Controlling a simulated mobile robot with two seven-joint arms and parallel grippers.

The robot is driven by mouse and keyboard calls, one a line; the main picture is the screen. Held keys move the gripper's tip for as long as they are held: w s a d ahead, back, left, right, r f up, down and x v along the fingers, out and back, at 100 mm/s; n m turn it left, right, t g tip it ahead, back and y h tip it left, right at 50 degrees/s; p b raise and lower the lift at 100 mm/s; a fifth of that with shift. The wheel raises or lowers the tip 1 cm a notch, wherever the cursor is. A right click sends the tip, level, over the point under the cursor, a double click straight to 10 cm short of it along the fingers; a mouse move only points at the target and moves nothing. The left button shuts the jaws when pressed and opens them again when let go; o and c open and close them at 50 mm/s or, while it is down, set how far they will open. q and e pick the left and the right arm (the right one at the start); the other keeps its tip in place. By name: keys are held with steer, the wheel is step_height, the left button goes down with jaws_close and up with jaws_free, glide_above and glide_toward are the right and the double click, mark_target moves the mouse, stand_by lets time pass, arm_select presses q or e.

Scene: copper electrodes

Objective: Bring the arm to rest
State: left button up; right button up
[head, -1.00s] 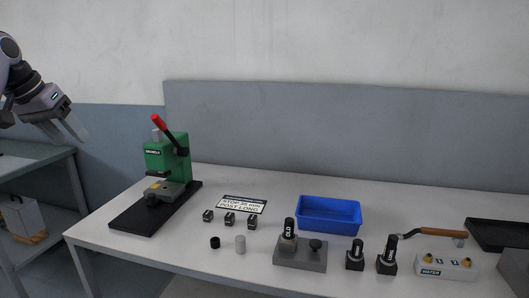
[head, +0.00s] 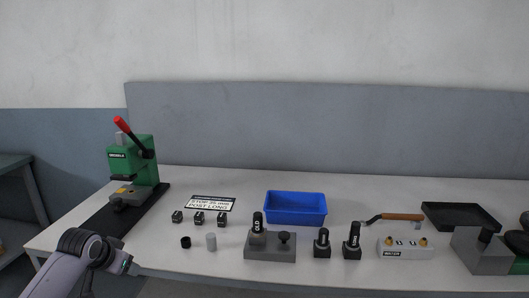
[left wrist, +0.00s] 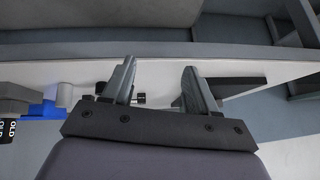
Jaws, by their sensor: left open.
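My left arm (head: 85,265) comes in at the lower left of the head view, in front of the table's near edge. Its fingers are out of sight in that view. In the left wrist view my left gripper (left wrist: 158,88) is open, its two grey fingers spread apart with nothing between them. The white table top (left wrist: 150,78) lies beyond the fingers. My right gripper is not in view.
A green press (head: 133,160) with a red lever stands at the table's left. A black tray (head: 460,216) lies far right.

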arm_select(q)
steer(key=s+d+f+m+t+h, duration=0.1)
steer(key=s+d+f+t+h, duration=0.1)
steer(key=s+d+f, duration=1.2)
steer(key=s+d+f+t+h, duration=0.1)
steer(key=s+d+f, duration=0.1)
steer(key=s, duration=1.5)
steer(key=shift+s+d+n, duration=0.2)
steer(key=shift+d+n, duration=0.1)
steer(key=shift+d, duration=0.25)
